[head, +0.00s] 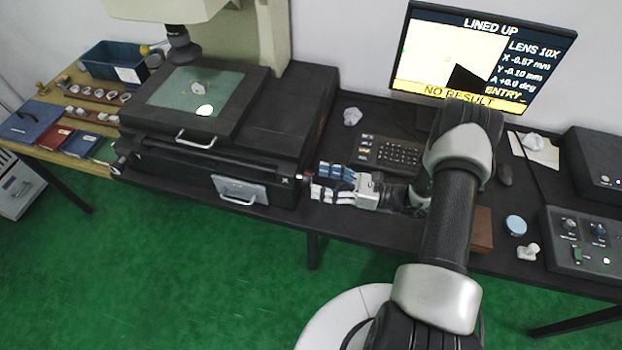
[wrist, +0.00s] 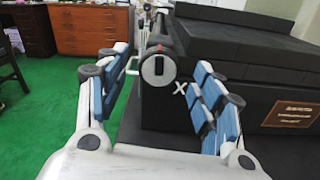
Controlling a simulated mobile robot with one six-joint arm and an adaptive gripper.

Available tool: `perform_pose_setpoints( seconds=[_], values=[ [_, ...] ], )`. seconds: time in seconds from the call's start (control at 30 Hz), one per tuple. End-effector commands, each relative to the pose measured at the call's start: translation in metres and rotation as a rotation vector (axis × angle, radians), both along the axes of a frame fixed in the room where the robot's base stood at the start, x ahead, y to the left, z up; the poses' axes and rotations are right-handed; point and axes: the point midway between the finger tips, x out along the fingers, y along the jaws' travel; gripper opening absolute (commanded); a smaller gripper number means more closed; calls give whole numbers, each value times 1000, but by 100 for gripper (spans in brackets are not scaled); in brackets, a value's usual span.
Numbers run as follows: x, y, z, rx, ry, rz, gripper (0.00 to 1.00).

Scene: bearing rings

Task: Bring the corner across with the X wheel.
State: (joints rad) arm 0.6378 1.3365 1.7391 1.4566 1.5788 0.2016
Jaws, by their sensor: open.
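The X wheel (wrist: 158,68) is a dark round knob with a light rim and a red mark near its top, on the end of the black measuring machine; a white X is beside it. My gripper (wrist: 160,78) is open, its blue-padded fingers to either side of the wheel, apart from it. In the head view my gripper (head: 322,182) is at the machine's right end; the wheel is hard to make out there. The monitor (head: 482,55) shows a dark corner at the bottom of a pale field, "LINED UP", "LENS 10X", small negative X and Y, "A +0.0 deg" and "NO RESULT".
The machine's glass stage (head: 197,92) carries small parts and a bright spot. A keyboard (head: 390,152) lies behind my gripper. A control box (head: 585,240) and a round blue-topped tin (head: 516,225) are on the right. A wooden bench (head: 60,115) with rings stands left.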

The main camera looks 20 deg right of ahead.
Motion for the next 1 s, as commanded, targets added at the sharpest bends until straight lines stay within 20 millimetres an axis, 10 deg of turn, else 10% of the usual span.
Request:
perform_pose_setpoints(
  seconds=[0.63, 1.0],
  values=[
    [20, 34, 0, -1, 1, -1, 60],
    [19, 34, 0, 0, 0, 0, 36]
  ],
)
